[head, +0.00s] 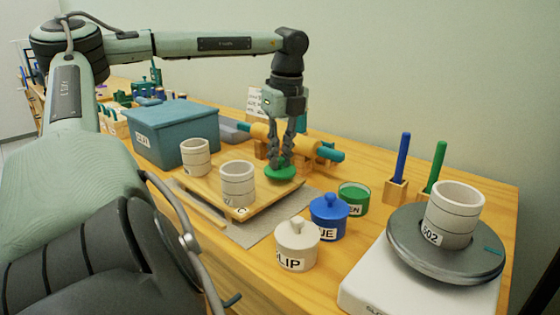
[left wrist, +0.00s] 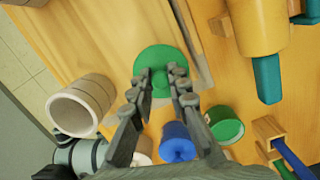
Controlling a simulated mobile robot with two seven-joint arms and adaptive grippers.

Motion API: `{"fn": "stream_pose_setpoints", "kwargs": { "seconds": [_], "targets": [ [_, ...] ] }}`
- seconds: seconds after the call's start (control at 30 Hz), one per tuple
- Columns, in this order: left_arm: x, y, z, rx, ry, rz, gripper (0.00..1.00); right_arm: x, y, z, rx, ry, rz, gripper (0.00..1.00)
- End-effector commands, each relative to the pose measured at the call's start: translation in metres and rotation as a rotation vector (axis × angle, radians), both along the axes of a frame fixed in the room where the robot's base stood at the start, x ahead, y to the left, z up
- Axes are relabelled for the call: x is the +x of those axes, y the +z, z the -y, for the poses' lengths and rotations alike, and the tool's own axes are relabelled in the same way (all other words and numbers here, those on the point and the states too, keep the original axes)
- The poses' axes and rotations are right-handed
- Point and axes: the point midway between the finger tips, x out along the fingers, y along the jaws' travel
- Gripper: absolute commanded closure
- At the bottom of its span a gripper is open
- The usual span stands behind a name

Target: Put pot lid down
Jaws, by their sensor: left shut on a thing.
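My left gripper (head: 282,155) points down and is shut on the knob of a round green pot lid (head: 281,172). The lid is level at the back right part of the wooden board (head: 245,207); I cannot tell if it touches the board. In the left wrist view the lid (left wrist: 160,60) shows between and beyond my fingers (left wrist: 162,76). The green pot (head: 354,199) stands open, without a lid, to the right of the board. My right gripper is not in view.
Lidded blue (head: 329,217) and cream (head: 297,246) pots stand in front. Two ringed white cups (head: 238,184) (head: 195,158) are on the board. A wooden roller (head: 312,149) lies close behind the lid. A turntable (head: 405,240) with another cup is at right, a blue-grey box (head: 175,132) at left.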

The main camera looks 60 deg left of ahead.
Motion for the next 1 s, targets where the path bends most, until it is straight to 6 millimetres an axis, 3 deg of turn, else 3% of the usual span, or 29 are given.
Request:
{"fn": "stream_pose_setpoints", "kwargs": {
  "seconds": [0.1,0.57,0.6,0.73,1.0],
  "targets": [
    [0.000,-0.016,0.000,-0.002,0.000,0.000,1.00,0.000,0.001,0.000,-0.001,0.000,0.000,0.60],
    [0.000,-0.020,0.000,0.000,0.000,0.000,1.00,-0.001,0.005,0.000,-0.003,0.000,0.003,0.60],
    [0.000,-0.019,0.000,0.000,0.000,0.000,0.79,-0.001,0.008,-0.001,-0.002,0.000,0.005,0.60],
    [0.000,-0.019,0.000,0.000,0.000,0.000,0.63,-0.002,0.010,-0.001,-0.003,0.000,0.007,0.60],
    [0.000,-0.019,0.000,0.000,0.000,0.000,0.63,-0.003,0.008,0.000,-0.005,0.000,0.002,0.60]
  ]
}}
